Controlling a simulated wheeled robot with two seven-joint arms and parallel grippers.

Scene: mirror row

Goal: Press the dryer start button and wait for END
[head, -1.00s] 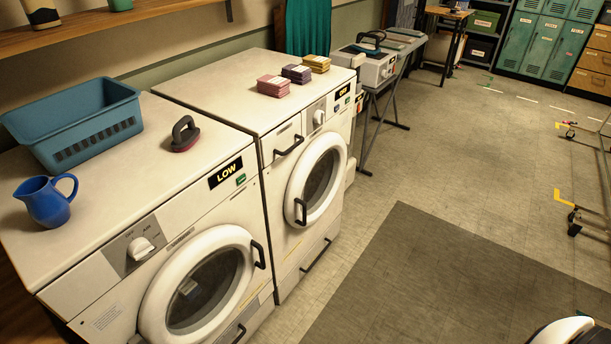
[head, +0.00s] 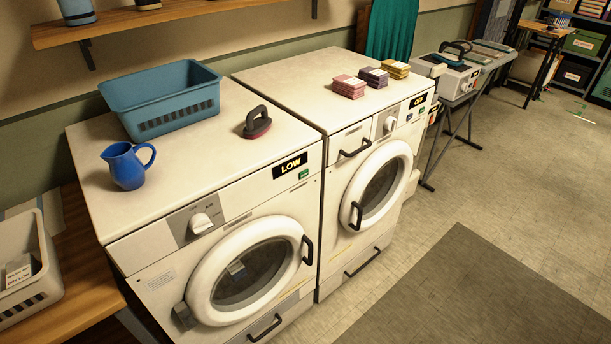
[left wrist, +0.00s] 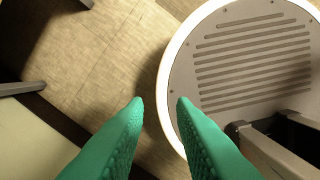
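Two white front-loading machines stand side by side, both with round doors shut. The right machine (head: 345,131) has a dial (head: 390,124), a display (head: 417,101) that seems to read OFF, and a small green button (head: 409,117). I cannot tell for sure which is the dryer. My left gripper (left wrist: 160,104) shows only in the left wrist view, its green fingers apart and empty above the floor. My right gripper is not in view.
A teal basket (head: 165,118), blue jug (head: 128,168) and dark-handled brush-like item (head: 257,123) sit on the left machine. Small folded stacks (head: 373,76) sit on the right one. A grey basket (head: 30,270) stands at left. Floor (head: 440,205) in front is clear, with a dark mat (head: 480,300).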

